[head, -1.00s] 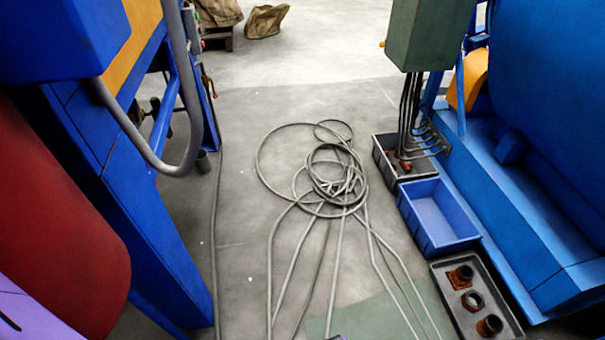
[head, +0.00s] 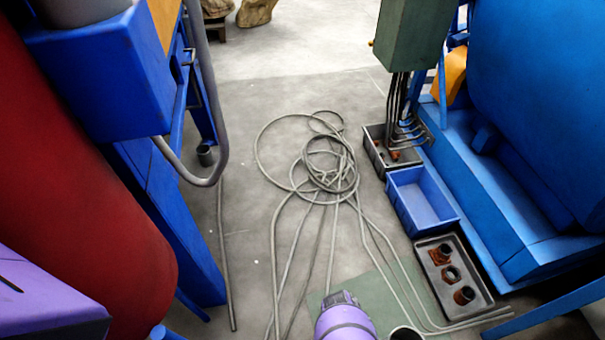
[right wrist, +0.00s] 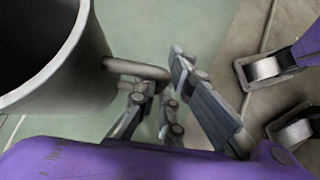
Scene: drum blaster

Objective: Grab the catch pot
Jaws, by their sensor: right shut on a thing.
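The catch pot (right wrist: 75,75) is a grey, round, open vessel at the upper left of the right wrist view, with a short bar handle (right wrist: 135,69) sticking out to the right. My right gripper (right wrist: 160,84) is shut on that handle, with a finger on either side. In the head view, part of a grey round rim, apparently the pot (head: 406,333), shows at the bottom edge beside my purple right arm. The rest of the pot there is cut off. My left gripper is out of view.
Loose grey hoses (head: 330,165) lie coiled on the floor ahead. A blue bin (head: 424,203) and a black tray (head: 480,300) with rusty fittings stand at the right beside the blue machine (head: 520,190). A red cylinder (head: 80,190) is close at the left.

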